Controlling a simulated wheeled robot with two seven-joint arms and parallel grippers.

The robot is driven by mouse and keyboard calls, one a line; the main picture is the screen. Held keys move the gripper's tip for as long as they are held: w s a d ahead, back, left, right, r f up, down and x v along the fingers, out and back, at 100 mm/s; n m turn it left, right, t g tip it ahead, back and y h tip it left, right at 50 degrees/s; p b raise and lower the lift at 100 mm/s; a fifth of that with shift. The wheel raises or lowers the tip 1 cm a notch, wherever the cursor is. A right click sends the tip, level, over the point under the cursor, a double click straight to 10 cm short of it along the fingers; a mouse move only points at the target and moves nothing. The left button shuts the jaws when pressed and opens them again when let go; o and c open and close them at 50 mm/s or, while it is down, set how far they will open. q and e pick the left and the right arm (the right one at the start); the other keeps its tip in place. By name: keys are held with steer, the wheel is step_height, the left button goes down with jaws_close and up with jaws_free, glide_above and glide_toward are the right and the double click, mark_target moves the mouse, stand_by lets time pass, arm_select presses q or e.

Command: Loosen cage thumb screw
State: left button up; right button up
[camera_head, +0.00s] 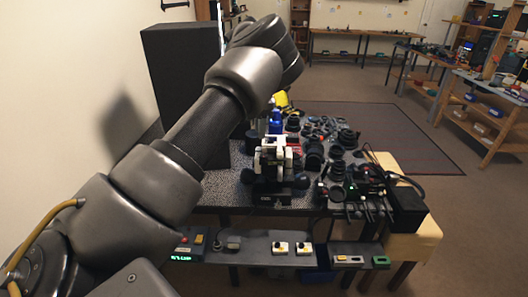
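A black-and-white clamp-like device (272,165) stands near the front edge of the dark speckled worktable (232,190). It has dark rounded parts low on both sides. It may be the cage, but it is too small to be sure, and I cannot make out a thumb screw. My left arm comes in from the lower left and rises across the view to a bend above the table. I cannot clearly make out my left gripper's fingers or whether they hold anything. My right gripper is not in view.
A blue bottle-like item (276,121) stands behind the device. Several dark lens parts crowd the table's right half, with black cables and a black box (407,209) at its right end. A lower front shelf (258,247) carries small switch boxes. A tall black panel (184,75) stands behind my arm.

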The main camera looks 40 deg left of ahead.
mark_target(264, 155)
arm_select(q)
steer(key=shift+m, duration=0.3)
steer(key=f, duration=0.3)
steer(key=f+p, duration=0.1)
steer(key=f, duration=0.2)
steer(key=d+f, duration=0.1)
steer(key=f, duration=0.2)
steer(key=shift+w+f+p, duration=0.1)
steer(key=shift+w+p, duration=0.1)
steer(key=shift+p, duration=0.15)
steer(key=c, duration=0.7)
